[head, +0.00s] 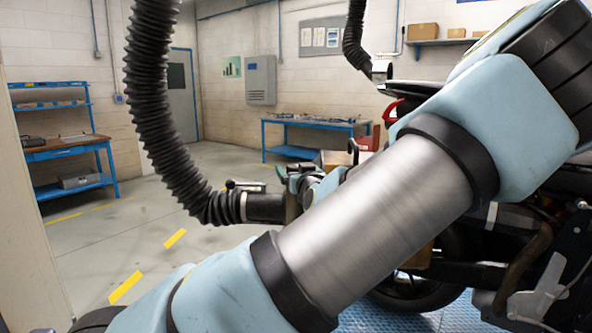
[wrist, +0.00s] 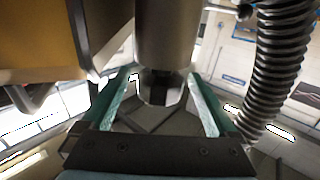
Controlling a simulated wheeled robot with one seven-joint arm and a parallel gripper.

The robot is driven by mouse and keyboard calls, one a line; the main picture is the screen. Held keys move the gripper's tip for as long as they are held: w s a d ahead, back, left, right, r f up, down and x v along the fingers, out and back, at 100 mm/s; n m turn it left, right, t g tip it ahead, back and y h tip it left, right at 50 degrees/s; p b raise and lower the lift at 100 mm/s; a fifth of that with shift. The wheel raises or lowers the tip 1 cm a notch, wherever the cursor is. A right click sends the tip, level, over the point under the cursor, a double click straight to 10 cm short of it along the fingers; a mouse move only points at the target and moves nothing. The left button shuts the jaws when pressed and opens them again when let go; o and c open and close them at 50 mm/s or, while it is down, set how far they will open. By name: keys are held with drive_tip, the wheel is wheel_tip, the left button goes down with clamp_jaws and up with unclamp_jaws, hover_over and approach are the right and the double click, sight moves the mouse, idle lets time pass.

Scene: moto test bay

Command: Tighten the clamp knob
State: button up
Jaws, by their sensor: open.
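In the head view, a black corrugated hose (head: 150,110) hangs down and ends in a dark coupling (head: 265,208). A small dark lever-like part (head: 245,186) sits above this coupling; I cannot tell whether it is the clamp knob. My gripper (head: 298,180) is beside the coupling, partly hidden by my arm. In the wrist view, my gripper (wrist: 163,80) is open, with one teal finger on each side of a grey metal cylinder (wrist: 166,35) with a dark lower end. Gaps show beside the cylinder. I cannot tell whether it is the knob.
In the wrist view, a yellow-brown block (wrist: 40,40) is close on the left and a ribbed hose (wrist: 280,65) on the right. In the head view, a motorcycle (head: 555,235) stands at right behind my arm. A blue bench (head: 310,122) stands behind; the left floor is open.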

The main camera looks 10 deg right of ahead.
drive_tip(key=c, duration=1.4)
drive_tip(key=shift+o, duration=0.2)
